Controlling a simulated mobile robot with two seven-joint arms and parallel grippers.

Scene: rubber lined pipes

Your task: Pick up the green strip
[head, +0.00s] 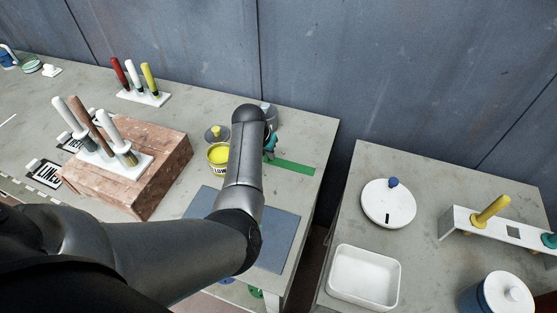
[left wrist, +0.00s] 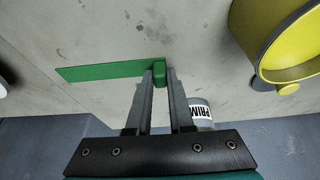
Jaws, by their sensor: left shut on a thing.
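The green strip (head: 296,167) lies flat along the right end of the left grey table, beyond my left arm. In the left wrist view the strip (left wrist: 108,72) runs left from the fingertips, with a thicker green block at its near end. My left gripper (left wrist: 160,82) is shut on that block, one finger on each side. In the head view the gripper is mostly hidden behind my left forearm. The strip appears to rest on or very near the tabletop. My right gripper is not in view.
A yellow pot (head: 218,155) stands just left of my forearm; it shows large in the left wrist view (left wrist: 268,35). A can labelled PRIM (left wrist: 201,112) is close to the gripper. A brown block (head: 150,180) carries handled tools. A gap separates the right table (head: 420,250).

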